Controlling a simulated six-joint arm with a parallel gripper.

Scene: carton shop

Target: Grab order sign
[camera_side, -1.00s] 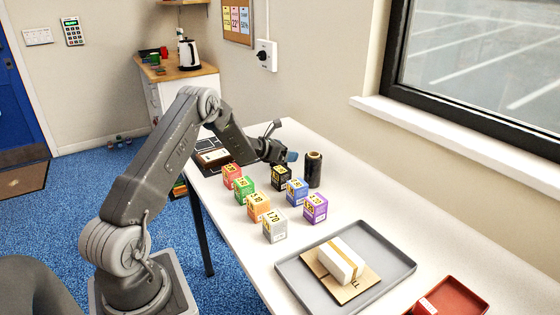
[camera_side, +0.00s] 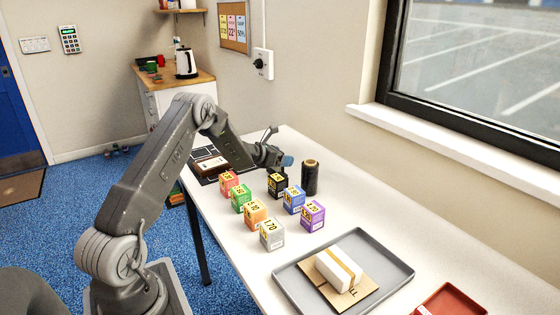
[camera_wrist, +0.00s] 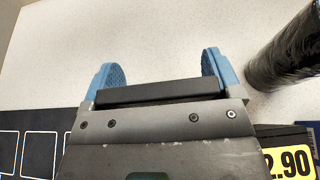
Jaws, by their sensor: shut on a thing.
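My gripper (camera_side: 284,160) is low over the far part of the white table, beside a dark roll (camera_side: 310,177). In the wrist view, its blue fingertips (camera_wrist: 160,72) stand apart with a dark bar-like thing (camera_wrist: 160,92) between them. I cannot tell what that thing is. Red (camera_side: 228,184), green (camera_side: 240,201), orange, grey, black (camera_side: 276,185), blue (camera_side: 293,200) and purple boxes with yellow price labels stand on the table. The black box also shows in the wrist view (camera_wrist: 290,160), behind the gripper body. A board with coloured cards (camera_side: 235,26) hangs on the wall; its text is unreadable.
A grey tray (camera_side: 395,265) holds a white carton on a brown cardboard sheet. A red tray (camera_side: 455,299) is at the front right. A dark mat (camera_wrist: 30,145) lies left of the gripper. Bare table (camera_side: 350,205) extends right of the boxes.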

